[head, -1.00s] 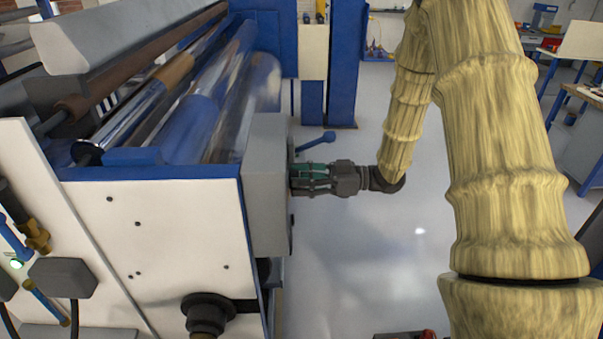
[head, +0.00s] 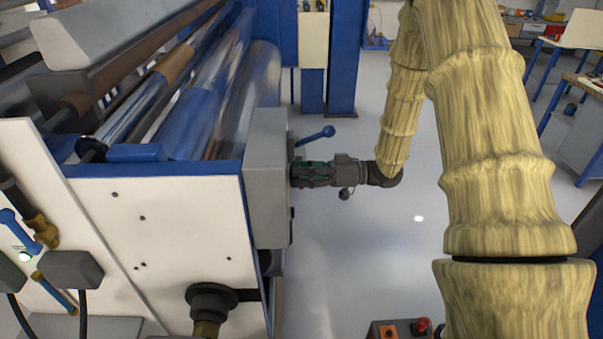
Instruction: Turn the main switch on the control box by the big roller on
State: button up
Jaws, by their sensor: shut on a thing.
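The grey control box (head: 267,185) is fixed to the right end of the big roller's machine, near the middle of the head view. The big roller (head: 248,105) is the shiny cylinder behind it. My gripper (head: 296,174) reaches in from the right, roughly level, with its fingertips against the box's right face. It is shut on the main switch, which the fingers and the box edge hide. The switch's position cannot be read from here.
A blue lever (head: 316,136) sticks out just above and behind my gripper. A box with an orange panel and red knob (head: 400,329) stands at the bottom edge. Open grey floor lies right of the machine, with a workbench at the far right.

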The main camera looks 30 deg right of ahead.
jog(key=o, duration=1)
jog(key=v, duration=1.2)
jog(key=shift+d, duration=0.1)
